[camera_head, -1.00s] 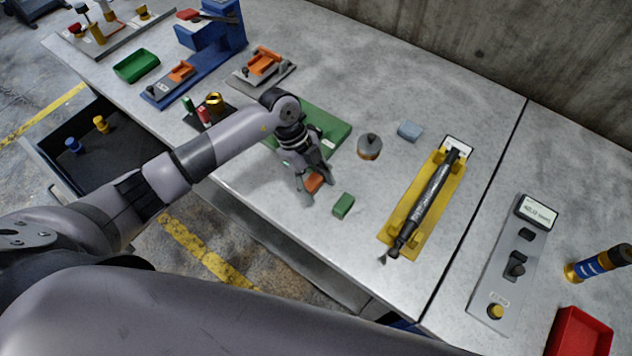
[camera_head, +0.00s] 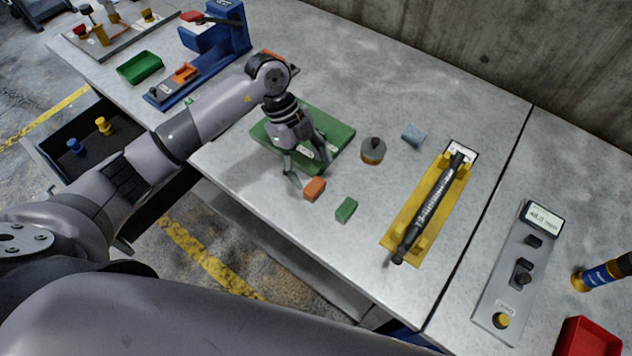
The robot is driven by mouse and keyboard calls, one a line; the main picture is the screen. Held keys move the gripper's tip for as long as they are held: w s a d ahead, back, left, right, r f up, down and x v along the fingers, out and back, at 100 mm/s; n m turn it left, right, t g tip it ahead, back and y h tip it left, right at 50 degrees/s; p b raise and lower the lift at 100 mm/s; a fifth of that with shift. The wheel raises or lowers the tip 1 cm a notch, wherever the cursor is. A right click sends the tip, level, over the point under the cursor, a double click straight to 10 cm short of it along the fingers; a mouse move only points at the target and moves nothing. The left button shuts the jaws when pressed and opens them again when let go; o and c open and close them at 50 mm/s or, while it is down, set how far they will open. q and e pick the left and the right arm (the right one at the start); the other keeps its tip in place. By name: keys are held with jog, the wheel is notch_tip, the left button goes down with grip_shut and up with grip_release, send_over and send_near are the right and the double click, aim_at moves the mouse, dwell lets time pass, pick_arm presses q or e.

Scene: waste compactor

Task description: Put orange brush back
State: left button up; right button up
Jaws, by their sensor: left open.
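A small orange block (camera_head: 315,188), the only loose orange piece near my gripper, lies on the grey bench; I cannot make out bristles on it. My left gripper (camera_head: 308,171) is open just behind it, fingers pointing down, with the block outside the fingers. A green board (camera_head: 335,136) with a white label lies under and behind the gripper, partly hidden by it. A small green block (camera_head: 346,209) lies just right of the orange one. My right gripper is not in view.
A yellow rack (camera_head: 405,222) holds a black tool. A control panel (camera_head: 515,275) and red bin (camera_head: 587,337) are farther right. An open drawer (camera_head: 85,150) is at left.

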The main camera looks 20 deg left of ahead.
pick_arm(q)
jog(key=v, duration=0.5)
jog(key=shift+b, duration=0.35)
jog(key=shift+d, duration=0.1)
